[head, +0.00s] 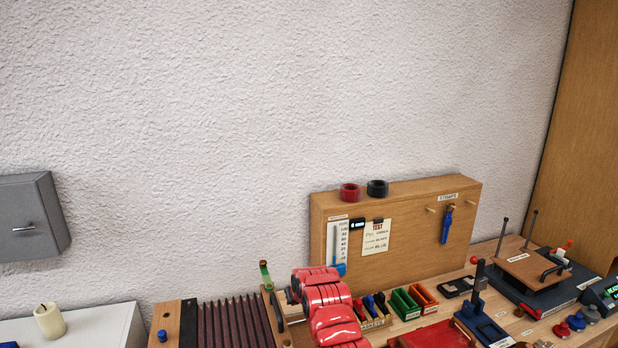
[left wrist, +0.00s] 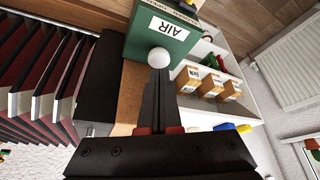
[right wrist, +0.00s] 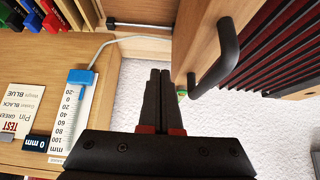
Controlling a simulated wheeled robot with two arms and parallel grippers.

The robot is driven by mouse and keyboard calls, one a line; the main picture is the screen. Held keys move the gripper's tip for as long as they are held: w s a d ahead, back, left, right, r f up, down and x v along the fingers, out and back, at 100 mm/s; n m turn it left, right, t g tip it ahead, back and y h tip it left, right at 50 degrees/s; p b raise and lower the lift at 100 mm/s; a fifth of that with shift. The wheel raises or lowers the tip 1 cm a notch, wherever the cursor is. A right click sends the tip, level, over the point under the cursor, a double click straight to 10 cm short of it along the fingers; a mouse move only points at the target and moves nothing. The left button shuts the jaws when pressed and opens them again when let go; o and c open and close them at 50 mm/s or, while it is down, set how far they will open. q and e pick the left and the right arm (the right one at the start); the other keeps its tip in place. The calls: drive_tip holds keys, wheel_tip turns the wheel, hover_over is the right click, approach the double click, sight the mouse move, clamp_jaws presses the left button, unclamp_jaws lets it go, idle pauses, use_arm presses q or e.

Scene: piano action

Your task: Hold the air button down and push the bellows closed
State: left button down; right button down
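In the left wrist view a green box labelled AIR (left wrist: 160,25) carries a round white air button (left wrist: 158,57). My left gripper (left wrist: 161,72) is shut and empty, its tips right at the button; I cannot tell whether they touch it or whether it is pressed. The bellows (head: 228,325), with dark red folds, stand partly in the head view, spread out. Their folds show in the right wrist view (right wrist: 275,40), next to a wooden end board (right wrist: 195,35) with a black handle (right wrist: 222,55). My right gripper (right wrist: 160,73) is shut and empty, beside the handle and apart from it.
A wooden panel (head: 400,250) with a gauge (head: 340,248) and a test card (head: 376,237) stands behind the bench. Coloured bins (head: 405,304) and a blue press (head: 478,315) are to the right. Cardboard boxes (left wrist: 187,80) sit on a white shelf beside the air box.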

sight(255, 327)
use_arm(q)
drive_tip(key=shift+f, duration=0.85)
use_arm(e)
wheel_tip(255, 327, down, 6)
idle(1.4)
drive_tip(key=shift+a, duration=0.1)
drive_tip(key=shift+s+a+f, duration=0.1)
drive_tip(key=shift+s+a, duration=0.1)
drive_tip(key=shift+a, duration=0.45)
drive_tip(key=shift+s+a+r, duration=0.1)
drive_tip(key=shift+s+a, duration=0.15)
drive_tip(key=shift+a, duration=0.35)
drive_tip(key=shift+s+a+f, duration=0.1)
drive_tip(key=shift+s+a, duration=0.1)
drive_tip(key=shift+a, duration=0.55)
drive_tip(key=shift+s+a, duration=0.4)
drive_tip(key=shift+a, duration=0.8)
drive_tip(key=shift+s+a, duration=0.45)
drive_tip(key=shift+a, duration=0.8)
drive_tip(key=shift+s+a, duration=0.4)
drive_tip(key=shift+a, duration=0.8)
drive_tip(key=shift+d, duration=0.15)
